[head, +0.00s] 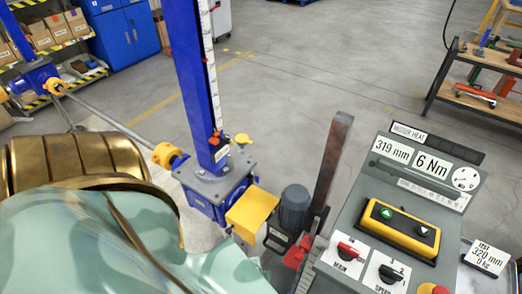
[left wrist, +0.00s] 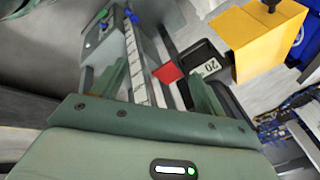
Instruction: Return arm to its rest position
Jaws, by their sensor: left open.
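My left gripper (left wrist: 150,72) shows in the left wrist view, its two green fingers spread apart with nothing seen held between them. A white scale strip and a small red part (left wrist: 168,73) show beyond the fingers; I cannot tell whether they touch. In the head view, a gold and pale green arm fills the lower left, and its gripper cannot be made out. The blue screw jack (head: 190,75) stands upright with a white scale and red pointer (head: 216,138). The control panel (head: 345,215) reads 319 mm and 6 Nm. My right gripper is not in view.
A yellow cover (head: 251,212) and grey motor (head: 293,209) sit beside the jack base. A steel shaft (head: 110,121) runs to a second blue jack (head: 40,77). A tool bench (head: 485,75) stands far right. A test card (head: 487,257) reads 320 mm. Open floor lies behind.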

